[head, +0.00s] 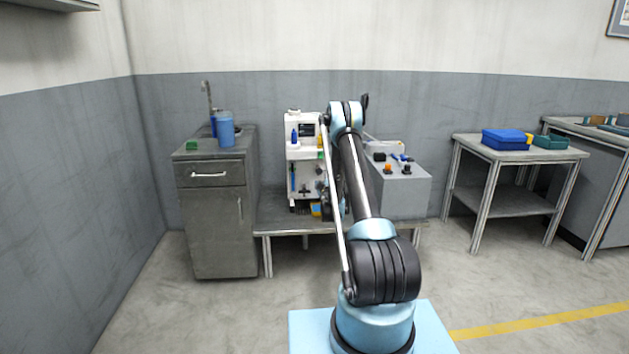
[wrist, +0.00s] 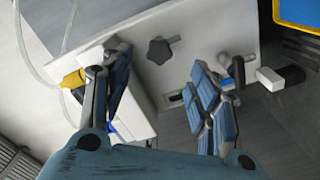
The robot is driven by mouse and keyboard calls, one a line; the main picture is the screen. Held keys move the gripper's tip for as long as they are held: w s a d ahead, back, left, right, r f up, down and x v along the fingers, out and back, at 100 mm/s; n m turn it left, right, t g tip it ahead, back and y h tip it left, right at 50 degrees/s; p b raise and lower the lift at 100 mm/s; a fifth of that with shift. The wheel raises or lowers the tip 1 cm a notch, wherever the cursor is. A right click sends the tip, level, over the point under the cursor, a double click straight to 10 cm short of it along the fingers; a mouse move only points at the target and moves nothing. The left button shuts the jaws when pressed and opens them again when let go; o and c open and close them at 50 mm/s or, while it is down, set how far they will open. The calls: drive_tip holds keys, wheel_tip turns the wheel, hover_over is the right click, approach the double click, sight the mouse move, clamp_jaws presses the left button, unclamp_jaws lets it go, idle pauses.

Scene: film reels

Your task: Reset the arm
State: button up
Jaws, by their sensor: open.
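My arm (head: 358,180) rises from its light blue base, bends at the top and reaches forward and down in front of the white machine (head: 304,150). In the head view my gripper is mostly hidden behind the arm. In the wrist view my gripper (wrist: 158,60) is open, its two blue-grey fingers spread apart with nothing between them. A pale panel with a black knob (wrist: 160,50) lies beyond the fingertips. I cannot tell how far it is from them.
A low bench (head: 285,222) carries the machine and a grey box (head: 402,190). A sink cabinet (head: 212,215) stands at left with a blue container (head: 224,130). A side table (head: 520,153) at right holds a blue case (head: 503,140). The floor between bench and side table is clear.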

drive_tip(key=s+d+r+m+g, duration=0.15)
drive_tip(key=s+r, duration=0.25)
drive_tip(key=r, duration=0.4)
drive_tip(key=s+r+m+g, duration=0.2)
drive_tip(key=s+r, duration=0.3)
drive_tip(key=r, duration=0.3)
drive_tip(key=s+r+m+g+h, duration=0.15)
drive_tip(key=s+r, duration=0.25)
drive_tip(key=s, duration=0.5)
drive_tip(key=s+r+m+g+y, duration=0.15)
drive_tip(key=s+r, duration=0.25)
drive_tip(key=s, duration=0.5)
drive_tip(key=s+f+m+g, duration=0.15)
drive_tip(key=s+g, duration=0.35)
drive_tip(key=s, duration=2.1)
drive_tip(key=s+f+m+g, duration=0.1)
drive_tip(key=s+f, duration=0.3)
drive_tip(key=s, duration=0.7)
drive_tip(key=s+a+f+m+g, duration=0.1)
drive_tip(key=s+f+g, duration=0.2)
drive_tip(key=s, duration=0.9)
drive_tip(key=shift+s+f+m, duration=0.15)
drive_tip(key=shift+f+m, duration=0.25)
drive_tip(key=shift+f, duration=0.1)
drive_tip(key=shift+a, duration=0.1)
drive_tip(key=shift+w+f, duration=0.2)
drive_tip(key=shift+w, duration=0.25)
